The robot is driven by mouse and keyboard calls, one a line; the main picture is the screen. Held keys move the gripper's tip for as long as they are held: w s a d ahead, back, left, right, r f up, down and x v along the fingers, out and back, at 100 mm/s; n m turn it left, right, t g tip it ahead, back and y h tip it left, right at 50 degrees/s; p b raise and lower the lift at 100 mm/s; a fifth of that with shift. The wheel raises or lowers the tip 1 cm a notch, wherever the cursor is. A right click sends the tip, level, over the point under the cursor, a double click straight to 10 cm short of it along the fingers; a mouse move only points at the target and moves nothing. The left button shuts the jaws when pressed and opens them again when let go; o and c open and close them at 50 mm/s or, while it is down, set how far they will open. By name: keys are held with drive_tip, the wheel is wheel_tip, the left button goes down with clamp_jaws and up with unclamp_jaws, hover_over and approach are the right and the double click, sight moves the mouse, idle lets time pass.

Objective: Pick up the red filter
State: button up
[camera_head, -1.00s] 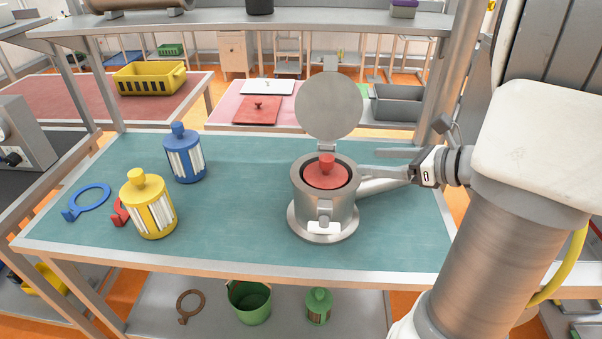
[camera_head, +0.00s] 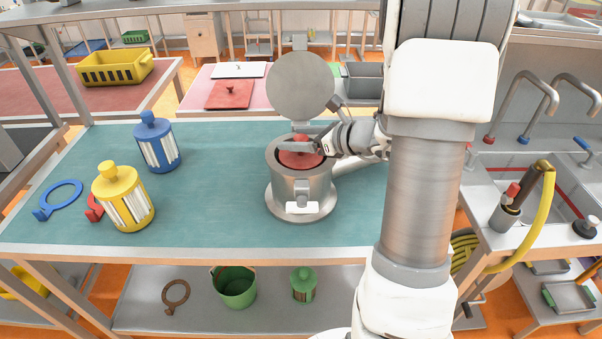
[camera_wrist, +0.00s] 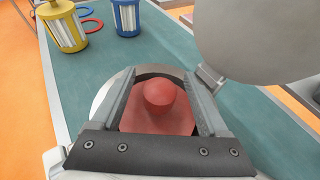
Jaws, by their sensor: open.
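The red filter (camera_head: 297,160) sits inside the round metal housing (camera_head: 300,192) on the teal table, with only its red top and knob showing. The housing's round lid (camera_head: 289,84) stands open behind it. My gripper (camera_head: 300,146) is at the housing's mouth. In the wrist view my gripper (camera_wrist: 160,95) is open, with one finger on each side of the red knob (camera_wrist: 160,94). A gap shows between the knob and each finger. The filter's lower body is hidden in the housing.
A yellow filter (camera_head: 124,200) and a blue filter (camera_head: 157,145) stand at the table's left. A blue ring (camera_head: 60,198) and a partly hidden red ring (camera_head: 94,207) lie near them. A sink (camera_head: 530,200) is at the right. The table between filters and housing is clear.

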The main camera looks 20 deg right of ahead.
drive_tip(key=shift+x, duration=1.15)
clamp_jaws()
drive_tip(key=shift+r, duration=0.1)
idle(0.4)
